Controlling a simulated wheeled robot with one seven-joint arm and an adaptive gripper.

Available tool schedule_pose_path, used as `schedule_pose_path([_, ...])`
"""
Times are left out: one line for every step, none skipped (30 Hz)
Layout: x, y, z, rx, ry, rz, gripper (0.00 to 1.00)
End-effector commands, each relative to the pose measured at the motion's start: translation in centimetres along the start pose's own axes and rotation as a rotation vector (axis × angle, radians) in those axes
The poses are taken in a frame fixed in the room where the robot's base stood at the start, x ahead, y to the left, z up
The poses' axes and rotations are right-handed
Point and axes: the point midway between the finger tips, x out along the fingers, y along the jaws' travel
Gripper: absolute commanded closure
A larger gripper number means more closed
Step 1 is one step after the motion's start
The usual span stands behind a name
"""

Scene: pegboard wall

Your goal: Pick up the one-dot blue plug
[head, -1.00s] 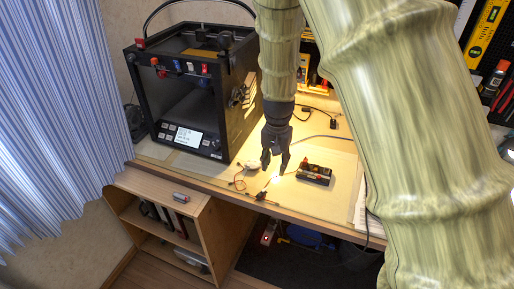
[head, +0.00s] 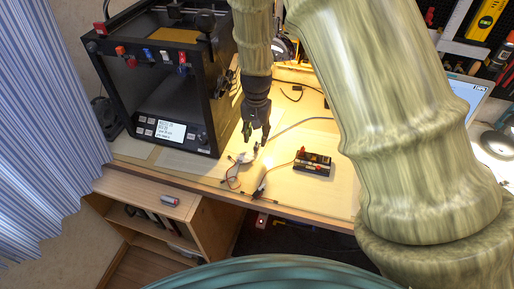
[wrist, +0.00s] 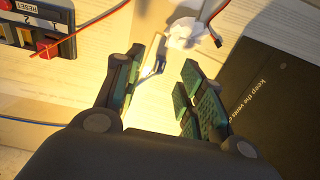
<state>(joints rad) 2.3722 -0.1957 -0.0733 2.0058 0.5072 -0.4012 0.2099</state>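My gripper (head: 256,141) points down over the workbench, next to a white rounded part with thin wires (head: 243,157). In the wrist view my gripper (wrist: 160,80) is open, with green pads apart. A pale, brightly lit narrow piece (wrist: 157,48) shows by the left fingertip; I cannot tell what it is or whether it touches. Small blue pieces (head: 165,57) and red ones hang along the printer's top front edge. I cannot make out a one-dot blue plug in either view.
A black 3D printer (head: 165,90) stands left of my gripper. A black switch box (head: 313,164) lies to the right; its RESET label shows in the wrist view (wrist: 45,27). Loose wires cross the bench. A dark panel with text (wrist: 270,85) lies by the right finger.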

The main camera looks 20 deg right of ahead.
Motion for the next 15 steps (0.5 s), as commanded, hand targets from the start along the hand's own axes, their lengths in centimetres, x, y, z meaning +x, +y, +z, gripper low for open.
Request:
schedule_pose_path([0.6,-0.1,-0.2,0.000,-0.004,0.003,0.61])
schedule_pose_path([0.8,-0.2,-0.3,0.000,-0.005,0.004,0.61])
schedule_pose_path([1.0,-0.3,-0.5,0.000,-0.007,0.005,0.61])
schedule_pose_path([1.1,-0.3,-0.5,0.001,-0.007,0.005,0.61])
schedule_pose_path([1.3,-0.3,-0.5,0.001,-0.008,0.006,0.61])
schedule_pose_path([1.5,-0.2,-0.5,0.002,-0.009,0.006,0.61])
schedule_pose_path([1.7,-0.2,-0.5,0.003,-0.008,0.006,0.61])
schedule_pose_path([1.9,-0.1,-0.5,0.003,-0.009,0.006,0.61])
schedule_pose_path([2.2,0.1,-0.3,0.004,-0.009,0.006,0.61])
schedule_pose_path([2.6,0.2,-0.2,0.005,-0.010,0.006,0.61])
schedule_pose_path([2.9,0.2,-0.2,0.004,-0.009,0.006,0.61])
schedule_pose_path([3.4,0.3,-0.2,0.004,-0.010,0.006,0.61])
schedule_pose_path([3.8,0.3,-0.2,0.004,-0.011,0.007,0.61])
schedule_pose_path([4.2,0.4,-0.1,0.004,-0.011,0.007,0.61])
schedule_pose_path([4.7,0.3,-0.2,0.005,-0.010,0.006,0.61])
